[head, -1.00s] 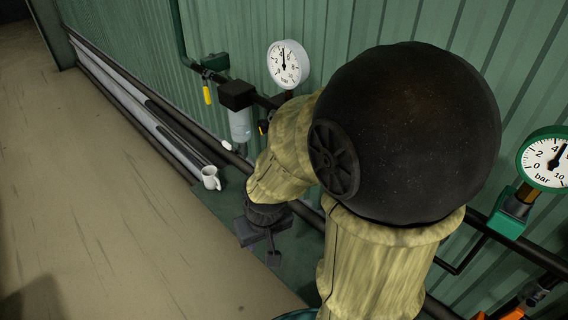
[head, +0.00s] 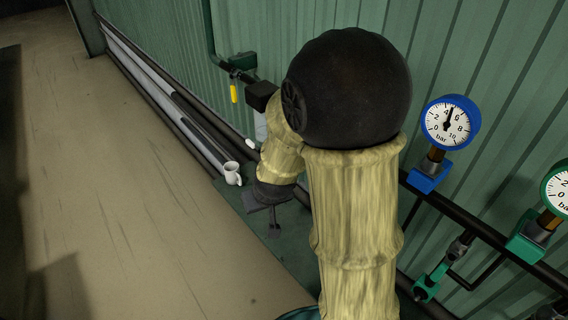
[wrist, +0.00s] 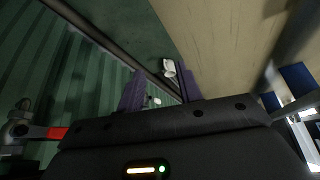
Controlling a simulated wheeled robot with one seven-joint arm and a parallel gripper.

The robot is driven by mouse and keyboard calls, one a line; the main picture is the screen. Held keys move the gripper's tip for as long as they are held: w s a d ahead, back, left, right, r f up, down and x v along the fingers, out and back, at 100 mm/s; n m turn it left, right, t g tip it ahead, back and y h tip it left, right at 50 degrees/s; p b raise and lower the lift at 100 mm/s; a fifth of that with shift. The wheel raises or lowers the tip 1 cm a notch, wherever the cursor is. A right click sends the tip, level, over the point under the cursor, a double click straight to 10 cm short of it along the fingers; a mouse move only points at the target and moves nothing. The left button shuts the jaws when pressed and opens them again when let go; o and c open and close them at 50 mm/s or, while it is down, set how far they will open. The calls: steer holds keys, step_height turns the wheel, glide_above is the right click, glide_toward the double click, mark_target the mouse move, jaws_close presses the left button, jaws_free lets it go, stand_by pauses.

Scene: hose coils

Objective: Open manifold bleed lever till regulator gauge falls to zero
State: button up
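A blue-rimmed gauge (head: 451,123) stands on the pipe right of my arm, its needle at about 5 bar. A green-rimmed gauge (head: 559,191) is cut off by the right edge. I cannot tell which is the regulator gauge. Levers in view are a yellow one (head: 234,93) hanging at the back and a green one (head: 428,285) at lower right. A red-handled valve (wrist: 58,132) shows at left in the wrist view. I cannot tell which is the bleed lever. My gripper (wrist: 160,92) is open and empty, apart from all levers; its fingers also show in the head view (head: 268,220).
Pale pipes (head: 155,92) lie along the wall. My arm hides part of the wall piping. The floor at left (head: 110,200) is clear.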

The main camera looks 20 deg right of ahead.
steer(key=w+d+n+t+h+p, duration=0.1)
steer(key=w+d+h+p, duration=0.15)
steer(key=w, duration=0.35)
steer(key=w+d+t+h+p, duration=0.2)
steer(key=w+h+p, duration=0.1)
steer(key=w+h, duration=0.15)
steer(key=s+d+r+n+g+h+p, duration=0.2)
steer(key=h+p, duration=0.3)
steer(key=h, duration=0.5)
steer(key=shift+s+d+r, duration=0.45)
steer(key=shift+s+d, duration=0.45)
steer(key=shift+d, duration=0.1)
steer(key=b+x, duration=0.1)
steer(key=x, duration=0.7)
steer(key=shift+d, duration=0.2)
